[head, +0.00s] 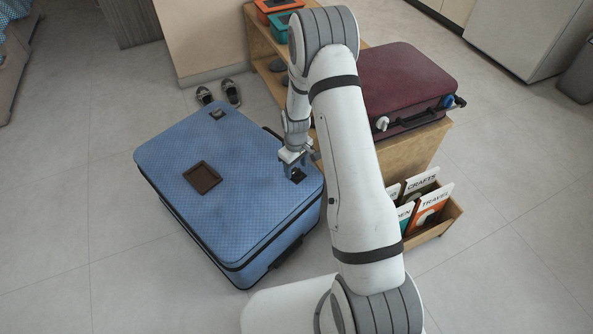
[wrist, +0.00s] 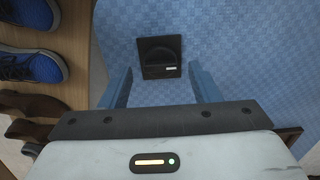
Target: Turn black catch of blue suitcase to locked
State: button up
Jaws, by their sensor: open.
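The blue suitcase (head: 235,215) lies flat on the floor, and its blue checked top fills much of the wrist view (wrist: 255,70). A black catch (head: 298,175) is near its right corner. In the wrist view the catch (wrist: 160,57) is a square black plate with a rounded turning part and a small white mark at its lower right. Another small dark fitting (head: 217,114) is near the far corner. My gripper (head: 292,165) is right at the near catch; its fingers (wrist: 160,88) are open, spread to either side of it, with nothing between them. Contact cannot be told.
A brown square piece (head: 202,177) lies on the suitcase top. A wooden bench (head: 415,150) at the right carries a maroon suitcase (head: 400,80). Blue shoes (wrist: 30,68) show in the wrist view. A box of labelled folders (head: 440,225) stands right. Floor at left is clear.

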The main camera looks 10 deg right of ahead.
jog(key=shift+f, duration=0.7)
jog(key=c, duration=0.9)
jog(key=shift+d, duration=0.15)
jog(key=shift+c, duration=0.4)
